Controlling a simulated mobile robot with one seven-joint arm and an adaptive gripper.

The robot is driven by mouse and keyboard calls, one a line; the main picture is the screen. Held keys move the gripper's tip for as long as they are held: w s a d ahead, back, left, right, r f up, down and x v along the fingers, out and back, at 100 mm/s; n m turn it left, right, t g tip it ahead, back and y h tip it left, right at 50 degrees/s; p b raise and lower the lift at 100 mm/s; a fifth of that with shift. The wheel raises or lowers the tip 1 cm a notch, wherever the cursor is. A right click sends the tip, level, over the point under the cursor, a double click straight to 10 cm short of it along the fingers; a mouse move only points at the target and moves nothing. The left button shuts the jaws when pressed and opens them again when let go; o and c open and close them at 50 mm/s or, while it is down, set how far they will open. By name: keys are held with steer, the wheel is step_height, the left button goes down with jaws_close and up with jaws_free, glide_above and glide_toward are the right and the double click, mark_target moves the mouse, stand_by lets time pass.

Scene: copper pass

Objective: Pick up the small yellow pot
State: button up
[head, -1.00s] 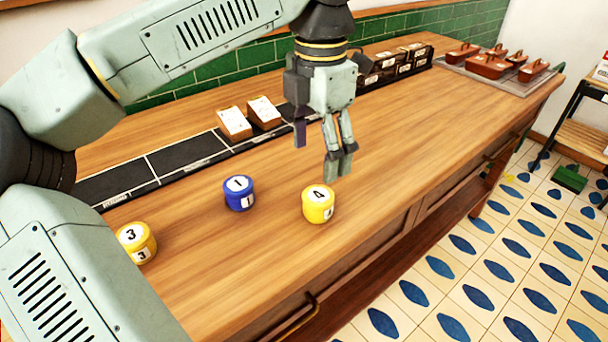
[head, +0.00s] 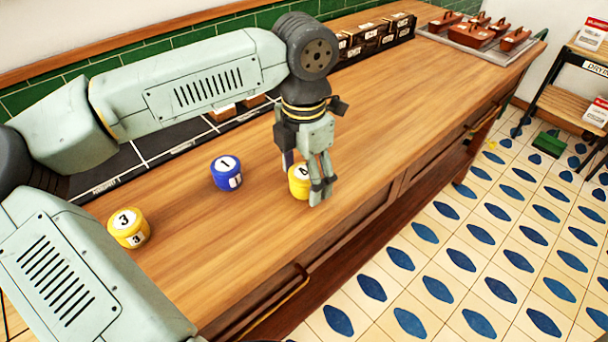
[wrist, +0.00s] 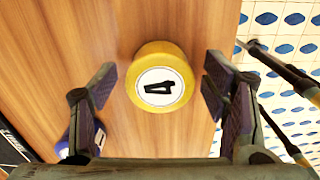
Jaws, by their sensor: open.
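A small yellow pot with a white label reading 4 (head: 297,181) stands upright on the wooden counter near its front edge. My gripper (head: 304,190) is lowered around it and partly hides it in the head view. In the wrist view the yellow pot (wrist: 160,82) lies centred ahead, between the two fingers of my gripper (wrist: 160,88), with a gap on each side. The fingers are open and empty. Another yellow pot, marked 3 (head: 129,228), stands at the counter's left. A blue pot marked 1 (head: 227,173) stands between them.
The wooden counter (head: 400,110) is clear to the right of the gripper. A dark strip (head: 110,170) runs along its back. A tray (head: 475,45) with several brown handled blocks and a dark rack (head: 375,38) stand at the far end.

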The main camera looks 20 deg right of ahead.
steer(key=shift+c, duration=0.4)
steer(key=c, duration=1.2)
steer(key=shift+c, duration=0.2)
